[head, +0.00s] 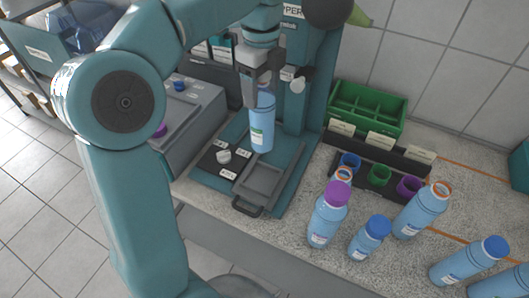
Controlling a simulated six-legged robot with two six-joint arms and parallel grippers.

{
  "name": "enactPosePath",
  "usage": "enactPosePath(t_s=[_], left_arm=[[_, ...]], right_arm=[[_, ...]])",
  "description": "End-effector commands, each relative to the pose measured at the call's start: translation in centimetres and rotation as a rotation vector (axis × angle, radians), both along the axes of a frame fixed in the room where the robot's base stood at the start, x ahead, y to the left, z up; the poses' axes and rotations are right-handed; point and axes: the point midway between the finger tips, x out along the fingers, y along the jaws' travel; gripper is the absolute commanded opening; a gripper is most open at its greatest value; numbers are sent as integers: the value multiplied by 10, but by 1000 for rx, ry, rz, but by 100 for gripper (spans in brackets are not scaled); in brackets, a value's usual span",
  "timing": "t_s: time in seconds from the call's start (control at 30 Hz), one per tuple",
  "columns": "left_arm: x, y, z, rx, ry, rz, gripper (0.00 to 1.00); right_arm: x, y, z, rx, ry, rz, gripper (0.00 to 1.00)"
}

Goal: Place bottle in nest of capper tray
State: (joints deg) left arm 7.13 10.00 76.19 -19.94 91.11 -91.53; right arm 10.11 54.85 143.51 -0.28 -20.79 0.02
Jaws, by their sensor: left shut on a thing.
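My left gripper (257,92) is shut on a light-blue bottle (262,126) with a white and green label. The gripper fingers cover the bottle's upper part, so its mouth is mostly hidden. The bottle is upright over the teal capper base (285,183), in front of the capper column. I cannot tell whether its bottom touches the base. The grey capper tray (247,193), with a dark front handle, lies just in front of and below the bottle. The tray's nest cannot be made out clearly. My right gripper is not in view.
A white cap (224,156) sits on a black labelled pad left of the bottle. Several blue bottles stand on the counter at right, including a purple-capped one (328,215). A rack with coloured caps (379,174) and a green bin (367,108) stand behind them.

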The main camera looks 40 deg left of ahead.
Motion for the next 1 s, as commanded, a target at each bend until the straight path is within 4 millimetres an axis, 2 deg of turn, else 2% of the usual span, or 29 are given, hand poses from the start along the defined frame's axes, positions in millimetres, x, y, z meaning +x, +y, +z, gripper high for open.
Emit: enactPosePath(t_s=[0.03,0.2,0.4,0.57,0.8,1.0], left_arm=[[-2,1,-16,0,4,2,0],[-2,0,-64,0,4,1,0],[-1,0,-106,-1,1,1,0],[1,0,-120,0,0,2,0],[2,0,-155,0,1,1,0],[3,0,-160,0,-2,1,0]], right_arm=[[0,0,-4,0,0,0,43],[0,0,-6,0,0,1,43],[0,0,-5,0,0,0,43],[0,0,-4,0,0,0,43],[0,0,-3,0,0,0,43],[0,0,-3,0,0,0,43]])
